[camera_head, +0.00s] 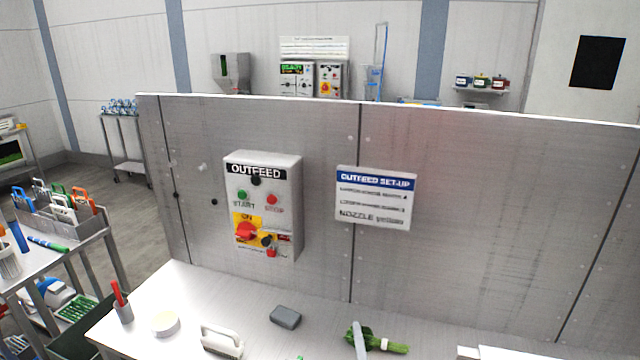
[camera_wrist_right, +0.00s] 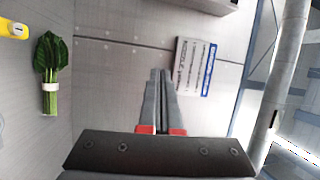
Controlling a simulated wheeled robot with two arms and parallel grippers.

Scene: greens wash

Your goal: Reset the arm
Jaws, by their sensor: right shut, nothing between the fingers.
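My right gripper (camera_head: 356,330) shows at the bottom edge of the head view as a slim grey shape in front of the greens and pointing toward the steel panel. In the right wrist view its two grey fingers (camera_wrist_right: 157,78) lie together with nothing between them. A bunch of greens (camera_head: 386,346) with a white band lies on the table, apart from the fingers. The greens also show at the left of the right wrist view (camera_wrist_right: 50,75). My left gripper is not in view.
The steel panel (camera_head: 480,200) stands behind the table, bearing the OUTFEED box (camera_head: 263,205) and a setup sign (camera_head: 374,198). A grey block (camera_head: 286,316), a white-handled brush (camera_head: 221,341), a round tub (camera_head: 165,323) and a cup (camera_head: 124,312) stand on the table.

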